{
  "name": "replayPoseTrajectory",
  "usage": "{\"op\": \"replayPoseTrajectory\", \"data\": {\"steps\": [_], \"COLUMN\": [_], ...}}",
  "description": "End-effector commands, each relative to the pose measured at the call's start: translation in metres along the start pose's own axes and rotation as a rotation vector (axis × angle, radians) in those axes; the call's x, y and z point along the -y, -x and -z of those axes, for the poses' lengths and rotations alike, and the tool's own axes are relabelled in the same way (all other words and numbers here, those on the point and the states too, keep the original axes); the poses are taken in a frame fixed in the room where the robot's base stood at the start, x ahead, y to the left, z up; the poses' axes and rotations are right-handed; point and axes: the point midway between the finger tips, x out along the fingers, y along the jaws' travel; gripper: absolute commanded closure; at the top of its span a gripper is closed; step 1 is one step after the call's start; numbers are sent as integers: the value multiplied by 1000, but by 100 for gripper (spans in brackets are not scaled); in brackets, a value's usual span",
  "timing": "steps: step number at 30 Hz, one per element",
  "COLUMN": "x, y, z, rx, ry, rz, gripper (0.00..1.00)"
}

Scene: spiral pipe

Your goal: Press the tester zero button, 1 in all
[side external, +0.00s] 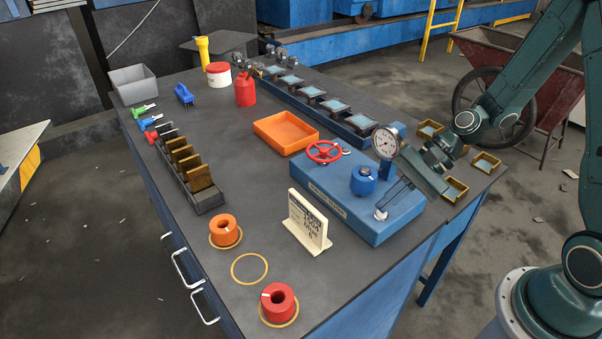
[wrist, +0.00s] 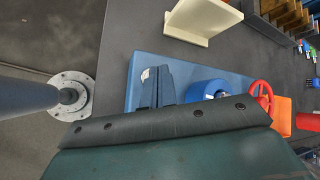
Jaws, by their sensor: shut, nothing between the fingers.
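The tester is a blue box (side external: 340,203) with a red handwheel (side external: 324,152), a blue knob (side external: 364,180) and a round white dial gauge (side external: 385,142). A small pale round part (side external: 380,215) sits on its top near the right front corner; I cannot read whether it is the zero button. My gripper (side external: 383,208) is shut and empty, its tips pointing down right at this part. They partly cover it, and I cannot tell touching from just above. In the wrist view the closed fingers (wrist: 157,72) are over the blue box top, with a white spot beside them.
A cream sign (side external: 309,222) stands in front of the tester. An orange tray (side external: 285,132) lies behind it. Orange (side external: 225,231) and red (side external: 278,303) rolls stand at the front. Small yellow trays (side external: 455,190) lie near my arm. Bare table shows left of the sign.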

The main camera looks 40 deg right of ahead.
Motion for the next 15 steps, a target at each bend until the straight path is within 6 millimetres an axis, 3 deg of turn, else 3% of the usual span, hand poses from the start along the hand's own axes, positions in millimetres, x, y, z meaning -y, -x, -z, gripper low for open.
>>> {"op": "replayPoseTrajectory", "data": {"steps": [15], "x": [6], "y": [9], "z": [-6], "rx": [0], "ry": [0], "rz": [1], "gripper": [100]}}
